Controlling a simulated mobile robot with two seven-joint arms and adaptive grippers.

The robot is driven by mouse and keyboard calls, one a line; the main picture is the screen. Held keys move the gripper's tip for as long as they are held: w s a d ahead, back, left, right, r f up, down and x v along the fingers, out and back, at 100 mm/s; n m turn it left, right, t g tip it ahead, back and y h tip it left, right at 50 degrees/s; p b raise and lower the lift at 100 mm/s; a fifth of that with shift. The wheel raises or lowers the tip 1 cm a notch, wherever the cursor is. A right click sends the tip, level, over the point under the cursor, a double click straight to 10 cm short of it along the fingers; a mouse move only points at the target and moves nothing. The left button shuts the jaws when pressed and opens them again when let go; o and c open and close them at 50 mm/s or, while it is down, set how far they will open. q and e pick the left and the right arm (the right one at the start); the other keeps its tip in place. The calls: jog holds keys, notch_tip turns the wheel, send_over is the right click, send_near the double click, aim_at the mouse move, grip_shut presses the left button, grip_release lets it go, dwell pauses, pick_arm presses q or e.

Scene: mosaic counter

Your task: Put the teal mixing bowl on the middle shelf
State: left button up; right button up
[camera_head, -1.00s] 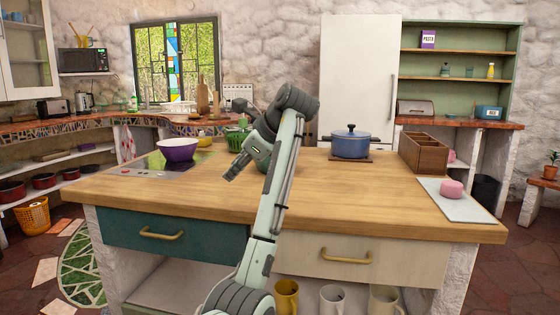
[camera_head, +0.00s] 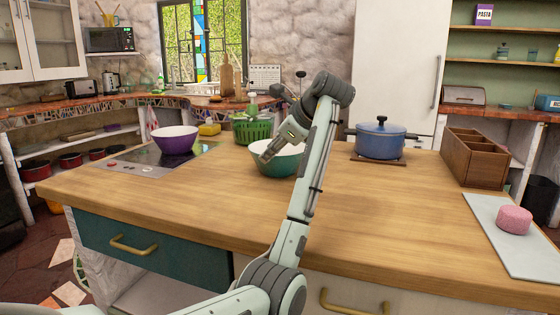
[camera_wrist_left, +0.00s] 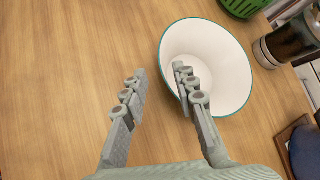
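The teal mixing bowl (camera_head: 283,165) stands upright on the wooden island top, teal outside and white inside. My left arm hides part of it in the head view. My left gripper (camera_head: 267,154) hangs at the bowl's left side. One finger overlaps the near-left rim of the bowl (camera_wrist_left: 225,75); the other is over bare wood. I cannot tell whether they touch it. A green-backed shelf unit (camera_head: 509,63) with wooden shelves stands at the back right. My right gripper is out of view.
A purple bowl (camera_head: 175,139) is near the hob (camera_head: 150,162). A green basket (camera_head: 252,129) stands behind the teal bowl. A blue pot (camera_head: 381,140), a wooden box (camera_head: 474,158) and a pink item (camera_head: 514,219) are to the right. The island's front middle is clear.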

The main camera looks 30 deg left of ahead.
aim_at(258, 161)
pick_arm(q)
jog(key=x, duration=0.5)
jog(key=shift+w+a, duration=0.1)
jog(key=shift+w, duration=0.1)
grip_shut()
jog(key=shift+r, duration=0.1)
